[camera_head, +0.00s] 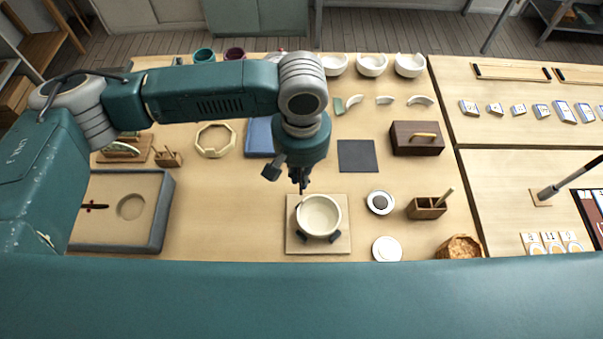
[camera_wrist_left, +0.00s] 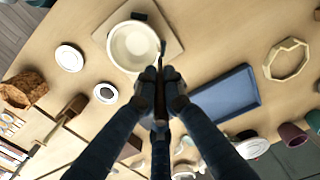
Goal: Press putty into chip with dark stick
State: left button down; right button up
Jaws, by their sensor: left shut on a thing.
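A cream bowl (camera_head: 318,216) stands on a square wooden board (camera_head: 343,244) with dark supports against it; it also shows in the wrist view (camera_wrist_left: 133,47). My left gripper (camera_head: 300,185) is above the bowl's far left rim. In the wrist view the left gripper (camera_wrist_left: 161,78) is shut on a slim dark stick (camera_wrist_left: 163,48), whose tip is at the bowl's rim. Whether the tip touches the rim, and the chip and any putty in it, I cannot make out. A small white dish (camera_head: 380,202) holds a dark grey round patch. My right gripper is not in view.
A white lid-like disc (camera_head: 387,249), a wooden holder (camera_head: 426,208) and a wicker basket (camera_head: 459,247) stand right of the board. A dark square mat (camera_head: 358,156) and a wooden box (camera_head: 417,139) lie behind.

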pick_arm(q)
jog(key=shift+f+b, duration=0.35)
jog(key=shift+f, duration=0.15)
jog(key=shift+f+b, duration=0.25)
jog(key=shift+b, duration=0.05)
jog(key=shift+d+f+b, duration=0.1)
jog(key=shift+f+b, duration=0.2)
jog(key=shift+b, duration=0.05)
jog(key=shift+f, duration=1.05)
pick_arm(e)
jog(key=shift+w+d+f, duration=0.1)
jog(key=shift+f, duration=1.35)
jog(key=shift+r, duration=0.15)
pick_arm(q)
jog(key=shift+s+r+p, duration=0.1)
jog(key=shift+s+p, duration=0.05)
jog(key=shift+p, duration=0.4)
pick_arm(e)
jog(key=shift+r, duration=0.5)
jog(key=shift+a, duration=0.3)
pick_arm(q)
jog(key=shift+f+p, duration=0.25)
jog(key=shift+p, duration=0.15)
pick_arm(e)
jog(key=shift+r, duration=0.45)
